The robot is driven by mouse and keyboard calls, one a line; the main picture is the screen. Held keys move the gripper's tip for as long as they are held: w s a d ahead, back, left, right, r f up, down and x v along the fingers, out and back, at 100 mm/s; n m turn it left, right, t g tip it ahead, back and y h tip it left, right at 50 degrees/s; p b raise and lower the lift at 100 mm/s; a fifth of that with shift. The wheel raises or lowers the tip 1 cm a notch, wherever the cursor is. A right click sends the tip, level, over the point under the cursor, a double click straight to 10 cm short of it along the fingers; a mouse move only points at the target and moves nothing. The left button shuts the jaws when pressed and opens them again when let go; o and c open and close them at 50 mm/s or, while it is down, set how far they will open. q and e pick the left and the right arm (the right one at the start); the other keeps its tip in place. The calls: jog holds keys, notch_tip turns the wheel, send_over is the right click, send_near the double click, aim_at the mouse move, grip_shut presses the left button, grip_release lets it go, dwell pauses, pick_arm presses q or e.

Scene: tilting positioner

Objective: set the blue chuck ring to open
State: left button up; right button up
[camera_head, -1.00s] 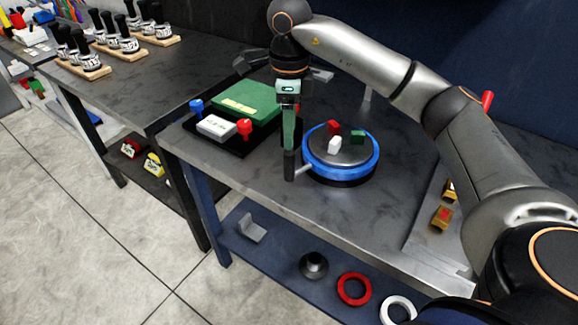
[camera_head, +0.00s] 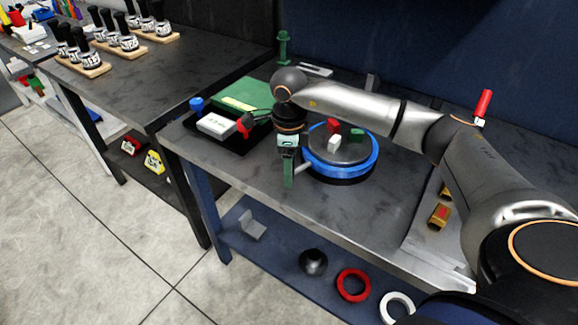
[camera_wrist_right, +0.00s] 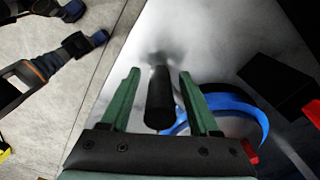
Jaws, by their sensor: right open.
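The blue chuck ring (camera_head: 347,170) runs around the round chuck on the table, and a lever arm sticks out from its left side. In the right wrist view the ring (camera_wrist_right: 240,108) shows at the right. The lever ends in an upright black grip (camera_wrist_right: 160,102). My right gripper (camera_head: 288,183) is at this lever end, pointing down. In the right wrist view the gripper (camera_wrist_right: 160,76) is open, with its green fingers on either side of the black grip and gaps on both sides. My left gripper is not in view.
A black tray (camera_head: 240,146) with a green block, a white box and red and blue knobs lies to the left. Red (camera_head: 353,285) and white rings lie on the lower shelf. The table front is clear.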

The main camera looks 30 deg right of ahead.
grip_shut()
dwell(0.3)
dwell(1.0)
